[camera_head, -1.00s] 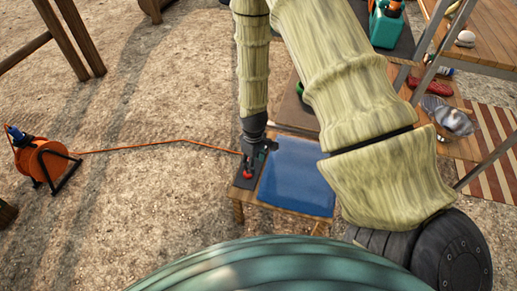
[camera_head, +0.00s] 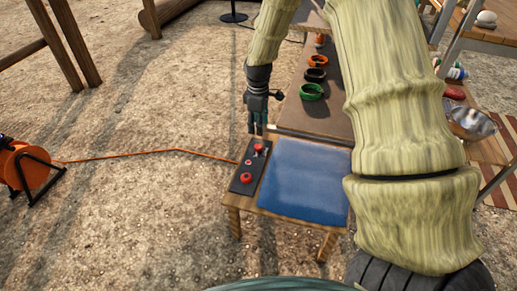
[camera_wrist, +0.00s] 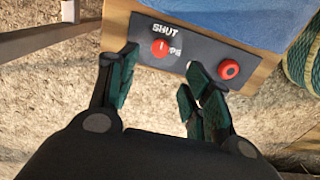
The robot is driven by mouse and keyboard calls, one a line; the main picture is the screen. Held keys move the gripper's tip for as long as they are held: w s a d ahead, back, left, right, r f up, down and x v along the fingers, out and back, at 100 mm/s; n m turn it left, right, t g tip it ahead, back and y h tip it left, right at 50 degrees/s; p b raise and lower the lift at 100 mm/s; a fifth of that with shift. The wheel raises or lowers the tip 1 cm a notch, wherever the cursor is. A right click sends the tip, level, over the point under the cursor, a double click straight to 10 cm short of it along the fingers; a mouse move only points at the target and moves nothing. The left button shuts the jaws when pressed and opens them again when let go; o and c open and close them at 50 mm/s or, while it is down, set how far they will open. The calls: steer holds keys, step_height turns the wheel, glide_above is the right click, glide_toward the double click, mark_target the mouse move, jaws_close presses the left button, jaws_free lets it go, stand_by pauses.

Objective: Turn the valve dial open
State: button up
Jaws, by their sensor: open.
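The dark control panel (camera_head: 249,167) lies along the left edge of a small wooden table, beside a blue mat. In the wrist view the panel (camera_wrist: 205,46) carries a round red dial (camera_wrist: 160,50) with a white mark pointing roughly at the word SHUT. A second word at the dial's right is partly hidden. A red button (camera_wrist: 228,69) sits farther right. The dial is at the panel's far end in the head view (camera_head: 258,148).
The blue mat (camera_head: 305,182) covers most of the table. Behind it, a dark surface holds several coloured rings (camera_head: 311,91). An orange cable reel (camera_head: 25,165) stands on the left, its cable running to the table. A metal bowl (camera_head: 470,124) is at the right. Gravel left of the table is mostly clear.

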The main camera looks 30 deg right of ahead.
mark_target(258, 146)
step_height(258, 146, down, 11)
steer(key=b, duration=0.5)
steer(key=shift+r, duration=0.15)
steer(key=c, duration=1.1)
steer(key=shift+o, duration=0.2)
